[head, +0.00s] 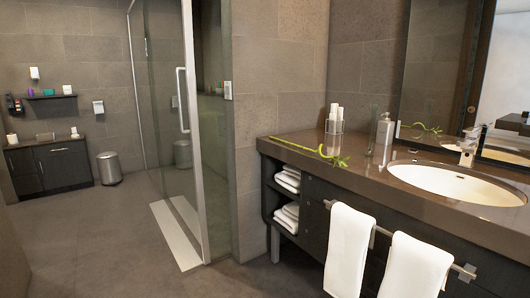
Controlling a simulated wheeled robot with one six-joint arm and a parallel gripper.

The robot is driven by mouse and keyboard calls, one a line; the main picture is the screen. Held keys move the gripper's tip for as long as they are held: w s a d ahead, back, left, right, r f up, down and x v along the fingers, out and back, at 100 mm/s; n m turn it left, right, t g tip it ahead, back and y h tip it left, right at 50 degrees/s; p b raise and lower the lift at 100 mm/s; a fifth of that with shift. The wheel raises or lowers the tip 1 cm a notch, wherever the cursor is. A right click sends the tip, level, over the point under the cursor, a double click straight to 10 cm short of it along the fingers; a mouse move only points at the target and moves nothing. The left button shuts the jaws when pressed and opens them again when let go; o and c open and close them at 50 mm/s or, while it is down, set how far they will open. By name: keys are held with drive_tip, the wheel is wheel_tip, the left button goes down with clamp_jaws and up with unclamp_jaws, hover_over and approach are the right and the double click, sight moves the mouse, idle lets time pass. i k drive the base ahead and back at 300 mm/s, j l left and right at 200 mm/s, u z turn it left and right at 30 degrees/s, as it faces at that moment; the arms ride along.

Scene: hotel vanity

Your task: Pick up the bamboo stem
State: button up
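The bamboo stem (306,148) is thin and bright green. It lies flat on the brown vanity counter (425,208), near the counter's left end. Its thin end points to the back left, and its leafy end (338,160) lies toward the right, close to the front edge. Its green reflection shows in the mirror. My gripper is not in view.
A clear glass vase (371,132), a soap dispenser (385,129) and a holder with white items (334,119) stand behind the stem. The sink (458,184) and faucet (468,146) are to the right. White towels (347,250) hang below on a rail (382,231). Open floor (110,240) lies left.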

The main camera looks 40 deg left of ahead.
sight(333, 158)
drive_tip(key=u, duration=1.2)
